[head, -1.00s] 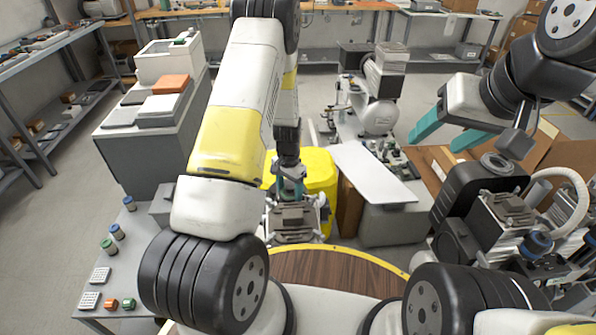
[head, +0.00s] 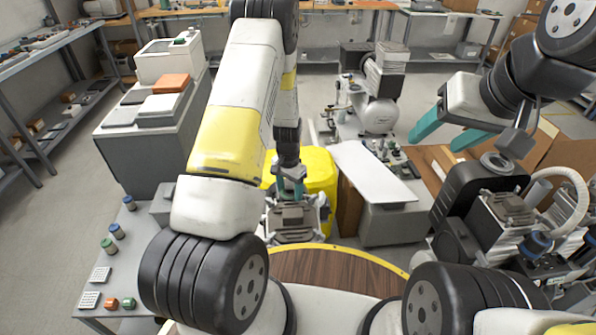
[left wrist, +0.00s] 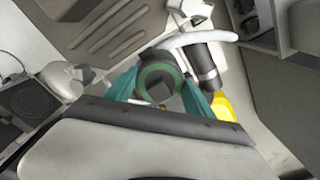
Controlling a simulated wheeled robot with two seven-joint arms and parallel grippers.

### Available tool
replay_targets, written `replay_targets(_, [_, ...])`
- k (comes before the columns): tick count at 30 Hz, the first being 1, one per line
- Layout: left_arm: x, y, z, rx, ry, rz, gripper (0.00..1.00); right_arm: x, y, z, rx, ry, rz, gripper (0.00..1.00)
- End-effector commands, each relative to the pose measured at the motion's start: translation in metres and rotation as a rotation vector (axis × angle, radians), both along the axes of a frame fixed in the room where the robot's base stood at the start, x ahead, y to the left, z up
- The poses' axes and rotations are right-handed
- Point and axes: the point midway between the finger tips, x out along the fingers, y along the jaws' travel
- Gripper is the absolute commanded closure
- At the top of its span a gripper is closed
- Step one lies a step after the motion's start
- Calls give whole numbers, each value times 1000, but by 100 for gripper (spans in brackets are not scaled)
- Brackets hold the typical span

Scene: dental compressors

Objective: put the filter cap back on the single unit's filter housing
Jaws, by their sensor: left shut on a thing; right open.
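My left gripper (head: 289,186) points down over a grey and white compressor unit (head: 293,218) in the middle of the head view. In the left wrist view its teal fingers (left wrist: 160,88) are shut on a dark round filter cap (left wrist: 158,82) with a green ring. A white curved tube and a black cylinder (left wrist: 206,66) are close beside the cap. The filter housing is not clearly visible, and I cannot tell whether the cap touches it. My right gripper (head: 447,132) is open and empty, high at the right.
A yellow bin (head: 320,170) stands behind the unit. A white panel (head: 372,172) lies on a grey box to the right. A compressor with a hose (head: 515,225) is at the far right. A round wooden surface (head: 325,275) is in front. Small jars (head: 115,231) stand at the left.

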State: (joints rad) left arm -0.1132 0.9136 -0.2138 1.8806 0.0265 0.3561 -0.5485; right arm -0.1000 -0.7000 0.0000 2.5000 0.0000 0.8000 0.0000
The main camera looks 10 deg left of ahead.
Motion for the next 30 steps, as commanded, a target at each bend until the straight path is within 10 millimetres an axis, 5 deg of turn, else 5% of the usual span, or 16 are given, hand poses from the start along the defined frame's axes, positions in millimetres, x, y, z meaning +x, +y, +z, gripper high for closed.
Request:
replay_targets(6, [0,0,0,0,0,0,77,0,0,0,0,0,0,41])
replay_targets(7, [0,0,0,0,0,0,35,0,0,0,0,0,0,41])
replay_targets(10, [0,0,0,0,0,0,15,0,0,0,0,0,0,41])
replay_targets(15, [0,0,0,0,0,0,13,0,0,0,0,0,0,41])
replay_targets(18, [0,0,0,0,0,0,0,0,0,0,0,0,0,41])
replay_targets(30, [-1,-2,0,-3,4,-2,0,0,0,0,0,0,0,41])
